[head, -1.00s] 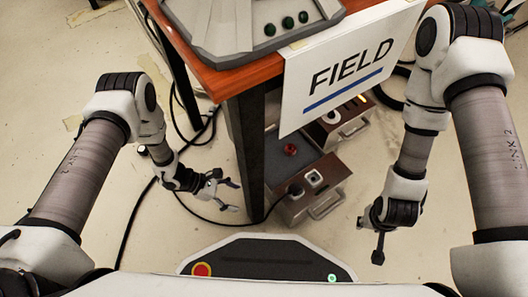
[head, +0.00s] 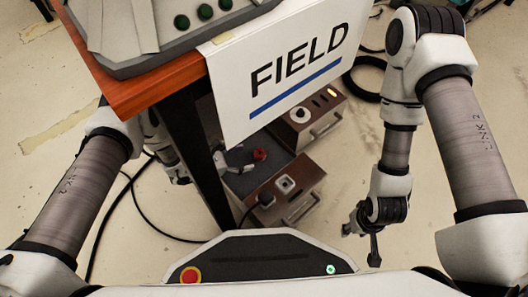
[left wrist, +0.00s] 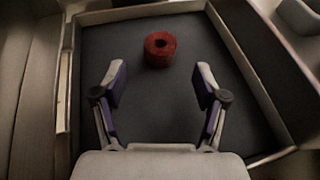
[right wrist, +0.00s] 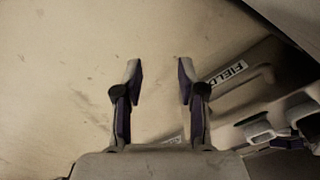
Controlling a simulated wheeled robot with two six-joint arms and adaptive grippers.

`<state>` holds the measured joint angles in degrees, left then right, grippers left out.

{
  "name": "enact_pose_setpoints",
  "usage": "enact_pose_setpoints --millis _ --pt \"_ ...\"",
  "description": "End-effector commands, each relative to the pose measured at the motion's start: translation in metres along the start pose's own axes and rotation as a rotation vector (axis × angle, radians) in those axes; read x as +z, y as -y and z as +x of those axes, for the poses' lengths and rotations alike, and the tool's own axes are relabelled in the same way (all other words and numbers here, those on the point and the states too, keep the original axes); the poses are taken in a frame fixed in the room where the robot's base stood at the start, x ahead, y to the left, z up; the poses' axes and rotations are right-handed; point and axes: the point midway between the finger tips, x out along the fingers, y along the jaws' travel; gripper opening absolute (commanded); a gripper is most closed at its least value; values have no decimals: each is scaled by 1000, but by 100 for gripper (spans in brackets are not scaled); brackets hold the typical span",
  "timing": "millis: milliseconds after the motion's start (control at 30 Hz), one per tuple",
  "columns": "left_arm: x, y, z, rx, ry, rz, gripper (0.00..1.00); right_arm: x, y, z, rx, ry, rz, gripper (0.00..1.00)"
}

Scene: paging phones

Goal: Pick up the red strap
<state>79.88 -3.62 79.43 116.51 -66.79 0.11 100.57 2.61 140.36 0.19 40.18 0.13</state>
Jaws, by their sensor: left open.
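The red strap, a short rolled coil with a hole in its middle, lies on the dark floor of a shallow tray; it shows in the left wrist view (left wrist: 160,59) and, small, in the head view (head: 260,155). My left gripper (left wrist: 161,68) is open and empty, with the strap just beyond and between its fingertips, not touching. In the head view its arm reaches behind the table leg, which hides part of it. My right gripper (right wrist: 158,64) is open and empty above bare floor; in the head view it is at the right (head: 362,238).
The tray's raised rim (left wrist: 247,75) surrounds the strap. The wooden table (head: 150,85) with its dark leg (head: 200,150) and the white FIELD sign (head: 275,85) stand above the tray. Brown metal boxes (head: 285,185) stand beside it. Black cables lie on the floor.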

Motion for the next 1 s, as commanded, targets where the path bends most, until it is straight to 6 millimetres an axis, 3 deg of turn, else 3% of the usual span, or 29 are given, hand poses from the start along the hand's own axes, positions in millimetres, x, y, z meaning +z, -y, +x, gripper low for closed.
enact_pose_setpoints --millis 300,567,700,733,1000 --pt "-1 0 51 -2 1 3 72 -8 -1 47 3 -22 -6 40" --pt "6 0 57 -1 -1 -1 72 -11 -1 47 4 -30 -10 40" --pt "6 0 57 -1 -1 0 29 -10 -1 46 4 -29 -10 40" --pt "6 0 57 -1 -1 0 25 -10 -1 46 4 -29 -10 40" --pt "5 0 57 -1 -2 0 25 -10 -1 47 4 -29 -10 40"
